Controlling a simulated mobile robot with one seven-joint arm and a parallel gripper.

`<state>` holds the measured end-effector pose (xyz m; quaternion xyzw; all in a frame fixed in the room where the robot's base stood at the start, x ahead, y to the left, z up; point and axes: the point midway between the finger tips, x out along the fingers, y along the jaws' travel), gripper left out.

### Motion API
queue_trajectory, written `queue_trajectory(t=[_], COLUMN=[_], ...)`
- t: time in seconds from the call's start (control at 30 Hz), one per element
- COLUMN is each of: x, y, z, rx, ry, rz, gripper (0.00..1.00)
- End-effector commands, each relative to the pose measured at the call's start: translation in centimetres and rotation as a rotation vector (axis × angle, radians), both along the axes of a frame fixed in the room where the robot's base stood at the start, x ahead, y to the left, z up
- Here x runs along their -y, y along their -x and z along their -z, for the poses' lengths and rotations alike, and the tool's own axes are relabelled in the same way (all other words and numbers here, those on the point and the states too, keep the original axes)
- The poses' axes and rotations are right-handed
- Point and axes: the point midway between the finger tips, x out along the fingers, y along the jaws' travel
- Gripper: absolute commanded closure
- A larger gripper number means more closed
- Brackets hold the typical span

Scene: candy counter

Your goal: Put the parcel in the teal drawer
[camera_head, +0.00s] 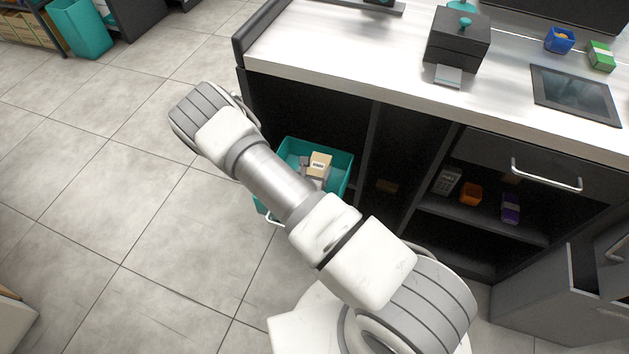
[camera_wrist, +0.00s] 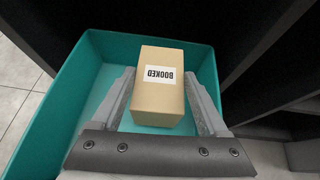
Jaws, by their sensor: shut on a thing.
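The parcel (camera_wrist: 158,98) is a tan box with a white label reading BOOKED. My gripper (camera_wrist: 160,97) is shut on it, one finger on each side. In the wrist view the parcel is over the inside of the teal drawer (camera_wrist: 64,102); I cannot tell whether it touches the drawer floor. In the head view the parcel (camera_head: 320,161) shows at the opening of the teal drawer (camera_head: 343,159), which is pulled out of the counter's left end. My arm hides part of the drawer and most of the gripper (camera_head: 314,172).
The counter (camera_head: 430,112) rises behind the drawer, with a black box (camera_head: 458,45) and a tablet (camera_head: 575,95) on top. Shelves to the right hold an orange item (camera_head: 470,194) and a purple item (camera_head: 511,208). The tiled floor (camera_head: 90,180) at left is clear.

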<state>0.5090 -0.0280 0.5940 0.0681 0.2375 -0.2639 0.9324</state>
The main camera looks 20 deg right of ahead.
Motion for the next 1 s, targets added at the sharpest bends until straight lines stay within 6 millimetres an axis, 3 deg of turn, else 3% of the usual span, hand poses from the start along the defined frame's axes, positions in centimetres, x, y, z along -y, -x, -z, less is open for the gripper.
queue_trajectory(t=[0.37,0.77,0.8,0.9,1.0], x=[0.0,0.0,0.0,0.0,0.0], y=[0.0,-0.1,0.0,0.0,0.0], z=[4.2,4.8,4.7,4.7,4.7], rx=[0.001,0.003,0.001,0.001,0.001], ry=[0.001,0.001,0.001,0.001,0.001], rz=[-0.001,0.0,0.0,0.0,0.0], gripper=[1.0,1.0,0.17,0.0,0.0])
